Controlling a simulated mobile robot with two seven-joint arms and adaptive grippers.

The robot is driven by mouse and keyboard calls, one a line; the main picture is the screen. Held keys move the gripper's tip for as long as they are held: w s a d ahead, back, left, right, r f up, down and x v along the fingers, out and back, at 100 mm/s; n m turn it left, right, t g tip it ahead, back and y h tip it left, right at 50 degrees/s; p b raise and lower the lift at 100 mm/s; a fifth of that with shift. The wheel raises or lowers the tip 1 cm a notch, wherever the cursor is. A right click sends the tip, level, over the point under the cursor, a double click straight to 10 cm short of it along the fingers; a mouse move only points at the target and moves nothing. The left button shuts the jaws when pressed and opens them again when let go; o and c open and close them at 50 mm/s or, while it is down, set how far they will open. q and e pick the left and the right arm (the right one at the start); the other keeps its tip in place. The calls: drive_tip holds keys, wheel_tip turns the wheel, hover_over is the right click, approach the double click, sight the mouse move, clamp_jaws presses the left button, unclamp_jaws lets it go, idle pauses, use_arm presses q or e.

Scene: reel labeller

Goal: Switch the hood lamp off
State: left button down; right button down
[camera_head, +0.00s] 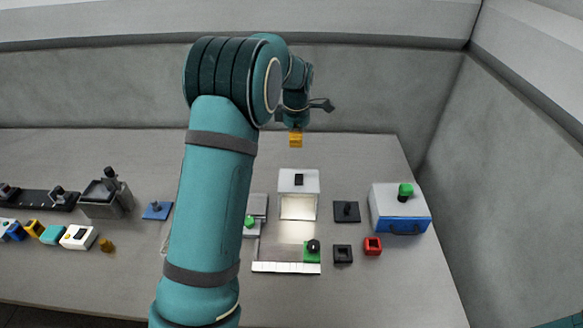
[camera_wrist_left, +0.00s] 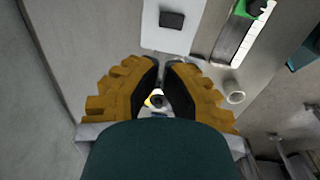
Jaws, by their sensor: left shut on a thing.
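The hood (camera_head: 298,206) is a white box near the middle of the table, with a bright, lit opening facing me. A black rocker-like switch (camera_head: 299,180) sits on its top. In the left wrist view, the hood's pale top (camera_wrist_left: 155,38) and the dark switch (camera_wrist_left: 172,19) show beyond my fingertips. My left gripper (camera_head: 296,139) is above and behind the hood in the head view, apart from the switch. In the left wrist view its yellow fingers with black pads (camera_wrist_left: 165,63) are closed together on something I cannot make out. My right gripper is not in view.
A green-knobbed piece (camera_head: 312,250) and a pale strip (camera_head: 285,267) lie before the hood. Right are black blocks (camera_head: 347,212), a red block (camera_head: 373,246) and a blue-fronted box (camera_head: 400,211) with a green button. Several small items line the left. My left arm hides part of the table.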

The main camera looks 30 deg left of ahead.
sight(297, 174)
use_arm(q)
drive_tip(key=f, duration=0.4)
drive_tip(key=w+f, duration=0.1)
drive_tip(key=f, duration=0.8)
drive_tip(key=shift+w+a+f, duration=0.25)
drive_tip(key=shift+w+f, duration=0.05)
drive_tip(key=shift+f, duration=0.1)
drive_tip(key=shift+f, duration=0.1)
